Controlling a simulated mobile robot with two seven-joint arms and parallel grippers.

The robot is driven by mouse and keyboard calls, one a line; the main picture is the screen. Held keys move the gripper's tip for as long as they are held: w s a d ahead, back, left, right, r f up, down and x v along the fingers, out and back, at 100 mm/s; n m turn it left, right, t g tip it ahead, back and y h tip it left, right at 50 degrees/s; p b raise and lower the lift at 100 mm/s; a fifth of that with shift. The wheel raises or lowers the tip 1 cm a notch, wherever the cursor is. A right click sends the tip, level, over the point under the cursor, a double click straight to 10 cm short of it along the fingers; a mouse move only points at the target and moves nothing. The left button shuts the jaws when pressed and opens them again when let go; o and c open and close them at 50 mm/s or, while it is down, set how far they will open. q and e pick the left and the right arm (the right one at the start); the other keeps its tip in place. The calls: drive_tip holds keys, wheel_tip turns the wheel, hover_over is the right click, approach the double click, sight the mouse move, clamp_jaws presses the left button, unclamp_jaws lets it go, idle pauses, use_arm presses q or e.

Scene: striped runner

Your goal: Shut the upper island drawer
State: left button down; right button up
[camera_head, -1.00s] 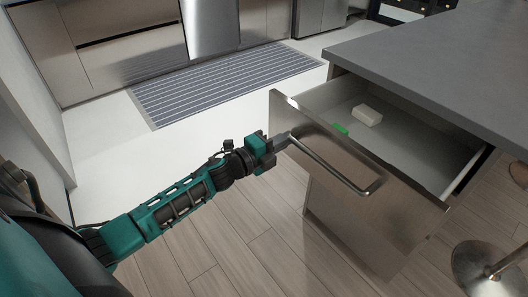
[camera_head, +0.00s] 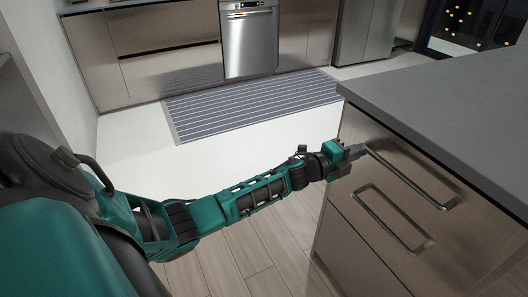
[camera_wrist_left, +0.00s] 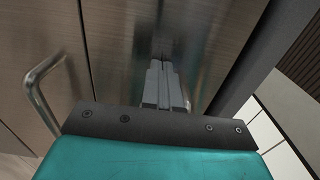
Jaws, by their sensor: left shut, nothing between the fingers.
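The upper island drawer (camera_head: 382,137) has a brushed metal front with a bar handle (camera_head: 412,178). In the head view its front looks level with the cabinet face, and its inside is hidden. My left gripper (camera_head: 363,150) is shut and empty, with its fingertips at the drawer front near the left end of the handle. In the left wrist view the shut fingers (camera_wrist_left: 163,88) point at the metal front (camera_wrist_left: 140,35); whether they touch it I cannot tell. My right gripper is not in view.
A lower drawer handle (camera_head: 390,220) sticks out below. The grey countertop (camera_head: 450,95) overhangs the island front. A striped runner (camera_head: 250,105) lies on the floor before the far cabinets (camera_head: 150,50). The floor left of the island is free.

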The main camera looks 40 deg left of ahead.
use_arm(q)
drive_tip(key=shift+w+d+r, duration=0.2)
drive_tip(key=shift+w, duration=0.45)
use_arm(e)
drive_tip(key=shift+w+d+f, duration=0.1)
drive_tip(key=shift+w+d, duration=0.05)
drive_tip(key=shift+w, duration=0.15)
use_arm(q)
drive_tip(key=shift+r, duration=0.1)
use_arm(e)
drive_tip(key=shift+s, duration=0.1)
